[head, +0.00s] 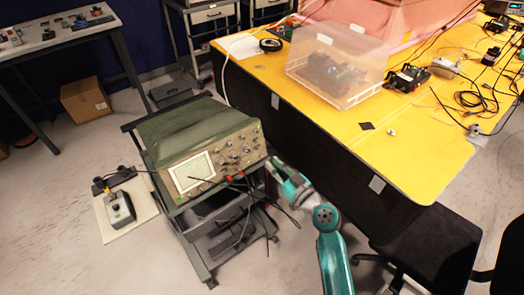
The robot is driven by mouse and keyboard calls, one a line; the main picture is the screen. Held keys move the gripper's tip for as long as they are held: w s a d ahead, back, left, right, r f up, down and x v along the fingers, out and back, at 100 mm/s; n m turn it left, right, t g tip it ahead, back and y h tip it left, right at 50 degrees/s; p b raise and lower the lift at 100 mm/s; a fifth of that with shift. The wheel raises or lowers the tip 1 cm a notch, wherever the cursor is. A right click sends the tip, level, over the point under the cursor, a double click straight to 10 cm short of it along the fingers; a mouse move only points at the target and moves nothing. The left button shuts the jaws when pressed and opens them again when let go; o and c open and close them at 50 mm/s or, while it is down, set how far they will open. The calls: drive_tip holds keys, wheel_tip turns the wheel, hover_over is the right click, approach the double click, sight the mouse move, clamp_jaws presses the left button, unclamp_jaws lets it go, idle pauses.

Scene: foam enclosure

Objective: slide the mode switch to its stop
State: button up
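An oscilloscope (214,160) with a green cover, a pale screen and several knobs stands on a dark cart in the head view. I cannot make out which part is the mode switch at this size. My gripper (273,165), on the teal arm, is at the right end of the oscilloscope's front panel, near its lower right corner. I cannot tell whether it touches the panel. The fingers are small and seen from behind, so their opening is unclear.
The dark cart (201,262) carries black and red leads that hang down its front. A yellow table (420,170) with a clear plastic box (336,62) stands to the right. A black chair (430,240) is at lower right. A small control box (120,209) lies on a board at left.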

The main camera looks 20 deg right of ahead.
sight(258, 148)
drive_tip(key=x, duration=0.7)
drive_tip(key=shift+w+a, duration=0.1)
drive_tip(key=shift+w, duration=0.15)
